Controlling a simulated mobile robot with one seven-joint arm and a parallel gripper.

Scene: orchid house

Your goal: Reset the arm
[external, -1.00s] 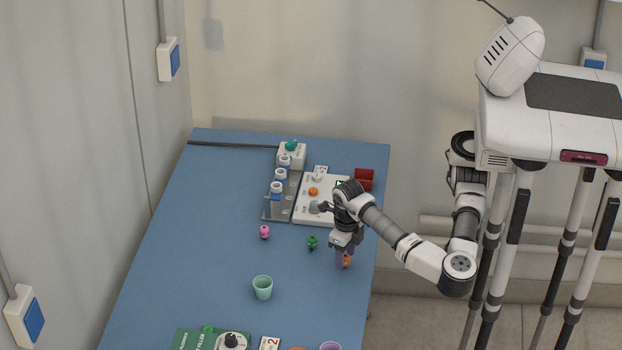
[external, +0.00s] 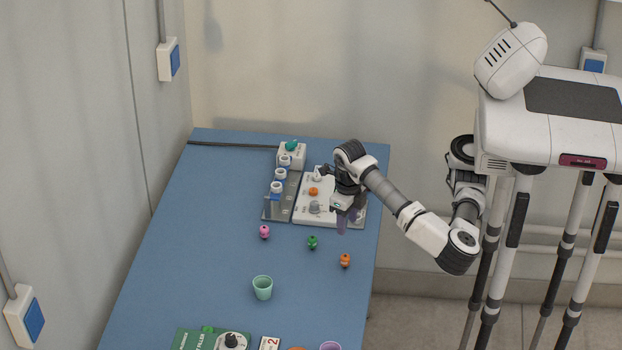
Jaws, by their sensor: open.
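My gripper (external: 346,222) is open and hangs pointing down in the external view, above the table near the right front corner of a white control panel. Nothing shows between its fingers, though they are small and partly blurred here. My arm reaches in from the right, bent at the elbow. An orange small piece (external: 345,260) stands on the blue table (external: 200,265), nearer the camera than my gripper and apart from it. A green piece (external: 312,242) and a pink piece (external: 264,232) stand to its left.
The white panel (external: 300,213) has an orange knob (external: 313,191) and a grey knob (external: 315,207). A grey rack with white-capped bottles (external: 276,188) stands left of it. A mint cup (external: 262,287) stands nearer the camera. The table's left side is clear.

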